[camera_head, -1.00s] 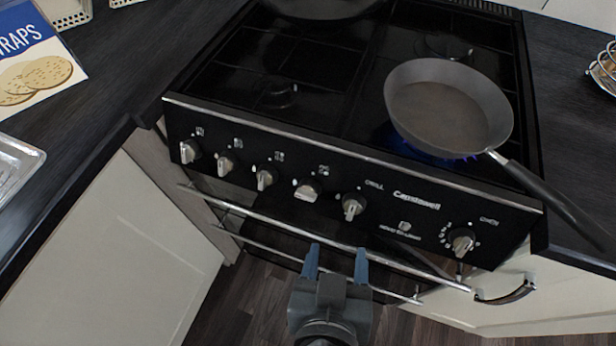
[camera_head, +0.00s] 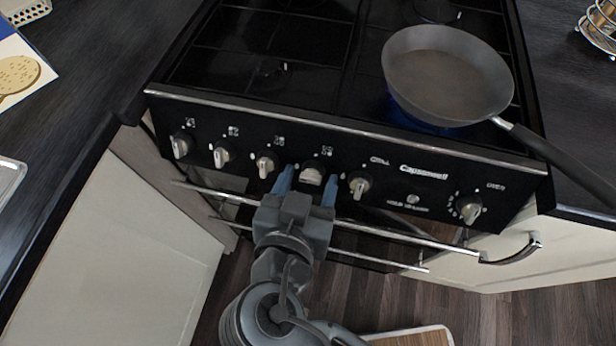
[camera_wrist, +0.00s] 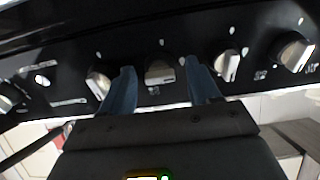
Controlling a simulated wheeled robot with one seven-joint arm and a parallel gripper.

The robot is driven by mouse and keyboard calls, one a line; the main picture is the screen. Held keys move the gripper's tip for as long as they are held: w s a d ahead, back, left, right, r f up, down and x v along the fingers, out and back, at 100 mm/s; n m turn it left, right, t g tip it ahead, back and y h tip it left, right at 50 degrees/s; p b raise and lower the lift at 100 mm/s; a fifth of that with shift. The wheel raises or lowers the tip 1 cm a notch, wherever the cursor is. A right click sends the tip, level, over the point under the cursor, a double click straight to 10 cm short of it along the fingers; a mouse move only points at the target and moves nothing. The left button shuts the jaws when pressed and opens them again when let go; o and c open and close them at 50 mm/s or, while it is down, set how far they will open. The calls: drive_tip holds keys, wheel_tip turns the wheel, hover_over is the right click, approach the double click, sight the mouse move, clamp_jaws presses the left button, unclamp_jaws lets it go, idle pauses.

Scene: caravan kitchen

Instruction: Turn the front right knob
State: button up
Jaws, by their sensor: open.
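The cooker's control panel (camera_head: 420,185) carries a row of silver knobs. The fourth knob from the left (camera_head: 312,174) sits wide and sideways, while its neighbours point more upright. It also shows in the wrist view (camera_wrist: 160,73), where the row runs in reverse order. My gripper (camera_head: 309,178) is open, with one blue finger on each side of this knob. In the wrist view, the fingers (camera_wrist: 160,66) stand left and right of the knob with visible gaps. Depth along the knob is hard to tell. A blue flame glow (camera_head: 425,124) shows under the pan at the front right burner.
The grey frying pan (camera_head: 445,75) stands on the hob, its handle (camera_head: 560,160) reaching over the right edge. Another knob (camera_head: 360,185) is close to the right finger. A metal oven rail (camera_head: 400,235) crosses below the panel. A wire rack (camera_head: 600,27) stands on the right counter.

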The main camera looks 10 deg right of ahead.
drive_tip(key=shift+w+f, duration=0.1)
drive_tip(key=shift+w, duration=0.05)
drive_tip(key=shift+d, duration=0.1)
drive_tip(key=shift+c, duration=0.2)
drive_tip(key=c, duration=1)
drive_tip(key=n+p, duration=0.3)
drive_tip(key=shift+r+n, duration=0.2)
drive_tip(key=shift+n, duration=0.1)
drive_tip(key=shift+n+p, duration=1.35)
drive_tip(key=shift+n, duration=0.55)
drive_tip(key=shift+f, duration=0.15)
